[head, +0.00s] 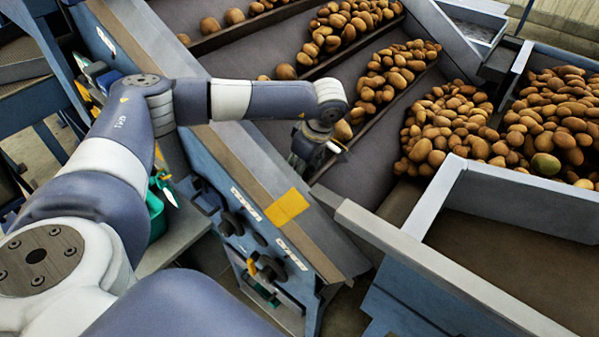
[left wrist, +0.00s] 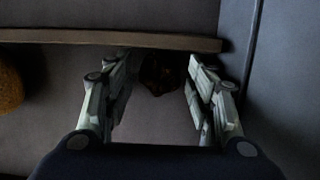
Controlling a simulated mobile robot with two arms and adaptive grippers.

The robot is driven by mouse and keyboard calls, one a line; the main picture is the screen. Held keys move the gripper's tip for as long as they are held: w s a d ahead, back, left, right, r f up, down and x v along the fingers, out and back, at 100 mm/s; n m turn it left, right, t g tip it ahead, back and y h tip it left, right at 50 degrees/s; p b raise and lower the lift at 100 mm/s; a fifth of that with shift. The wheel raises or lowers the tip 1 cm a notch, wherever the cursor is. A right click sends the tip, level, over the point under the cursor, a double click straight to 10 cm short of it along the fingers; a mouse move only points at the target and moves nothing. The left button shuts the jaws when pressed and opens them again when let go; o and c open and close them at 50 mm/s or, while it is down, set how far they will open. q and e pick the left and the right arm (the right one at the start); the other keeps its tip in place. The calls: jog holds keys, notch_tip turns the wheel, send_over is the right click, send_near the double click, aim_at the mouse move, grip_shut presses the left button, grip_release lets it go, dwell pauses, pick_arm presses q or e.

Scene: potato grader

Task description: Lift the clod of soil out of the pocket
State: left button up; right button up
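The clod of soil (left wrist: 162,72) is a small dark brown lump in the left wrist view. It lies on the grey belt close to a raised cross strip (left wrist: 60,37). My left gripper (left wrist: 157,82) is open, with one finger on each side of the clod and a gap to each. In the head view my left gripper (head: 306,158) points down over the near edge of the sloping belt (head: 375,150), and I cannot make out the clod there. My right gripper is not in view.
A potato (left wrist: 10,88) lies at the left in the left wrist view. A side wall (left wrist: 285,90) stands right of the gripper. Potatoes (head: 390,70) lie along the belt strips, with a large heap (head: 445,125) beyond. An empty bin (head: 450,190) stands at the right.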

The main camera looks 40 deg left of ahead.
pick_arm(q)
jog(key=c, duration=0.6)
jog(key=shift+c, duration=0.2)
jog(key=shift+r, duration=0.15)
